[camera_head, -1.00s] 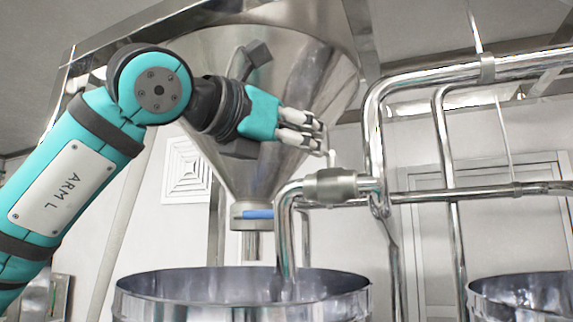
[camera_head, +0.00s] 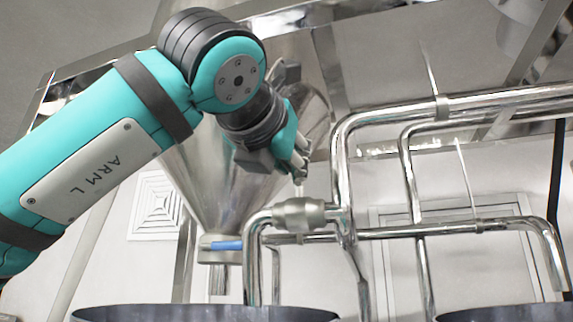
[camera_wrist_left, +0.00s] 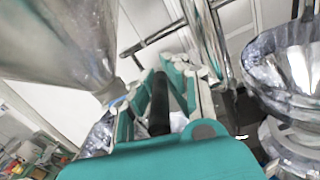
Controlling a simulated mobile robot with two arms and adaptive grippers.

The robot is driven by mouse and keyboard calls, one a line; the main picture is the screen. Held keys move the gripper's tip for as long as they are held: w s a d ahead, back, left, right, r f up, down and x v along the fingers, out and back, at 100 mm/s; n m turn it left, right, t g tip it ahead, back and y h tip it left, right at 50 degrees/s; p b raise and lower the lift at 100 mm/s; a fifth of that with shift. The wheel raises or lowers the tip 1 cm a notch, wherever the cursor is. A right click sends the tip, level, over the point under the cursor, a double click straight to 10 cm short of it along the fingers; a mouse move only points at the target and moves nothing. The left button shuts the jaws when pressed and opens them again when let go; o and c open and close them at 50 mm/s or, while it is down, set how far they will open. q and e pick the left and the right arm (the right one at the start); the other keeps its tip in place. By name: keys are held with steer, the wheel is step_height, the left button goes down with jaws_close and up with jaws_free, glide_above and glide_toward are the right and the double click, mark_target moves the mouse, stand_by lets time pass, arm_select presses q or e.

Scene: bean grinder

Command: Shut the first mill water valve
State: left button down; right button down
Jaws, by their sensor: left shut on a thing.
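The first mill's water valve (camera_head: 300,213) is a squat metal body on the shiny pipe above the left drum. A short thin stem (camera_head: 298,189) rises from it toward my gripper. My left gripper (camera_head: 298,160) is just above the valve, pointing down and right, shut on the valve handle. The fingers hide most of the handle in the head view. In the left wrist view the left gripper (camera_wrist_left: 163,90) shows its teal-and-grey fingers around a dark bar (camera_wrist_left: 159,108), which I take to be the handle. My right gripper is not in view.
A steel hopper (camera_head: 215,165) with a blue lever (camera_head: 227,245) hangs behind my left arm. Pipes (camera_head: 345,185) run close to the right of the gripper. Drum rims (camera_head: 200,313) show at the bottom. A second vessel (camera_wrist_left: 265,70) shows in the left wrist view.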

arm_select(q)
steer(key=shift+f, duration=0.15)
steer(key=c, duration=1.3)
jaws_free()
steer(key=shift+d, duration=0.1)
steer(key=v, duration=1.2)
